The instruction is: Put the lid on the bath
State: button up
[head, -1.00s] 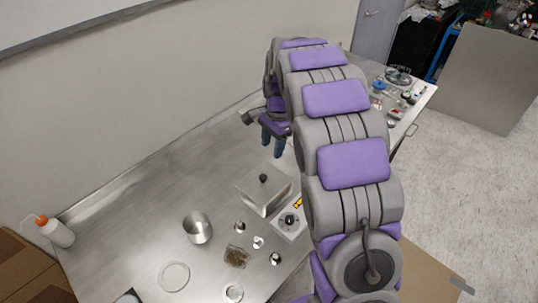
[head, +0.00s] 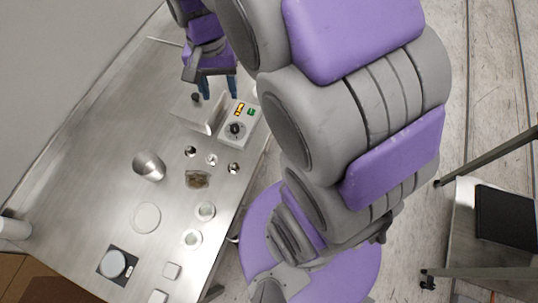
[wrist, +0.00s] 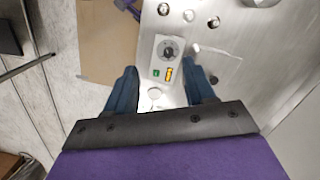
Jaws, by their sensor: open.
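The bath is a steel box (head: 196,113) with a pale control panel (head: 238,124) on its right side, carrying a black dial and green and orange lights. The panel also shows in the wrist view (wrist: 167,58). A steel lid with a black knob (head: 195,97) appears at the top of the box; I cannot tell how it sits. My gripper (head: 218,90) is open, its blue fingers pointing down near the far side of the box, and it holds nothing visible.
A steel beaker (head: 149,166), several small metal cups, a brown item (head: 198,180) and glass dishes (head: 146,217) stand on the steel table near the box. A small scale (head: 112,264) is at the front left. A cart (head: 500,215) stands right. Bare tabletop lies left of the box.

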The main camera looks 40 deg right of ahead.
jog(key=s+f+n, duration=0.2)
jog(key=s+n, duration=0.4)
jog(key=s, duration=1.4)
jog(key=shift+a+n+g+h, duration=0.3)
jog(key=shift+n, duration=0.1)
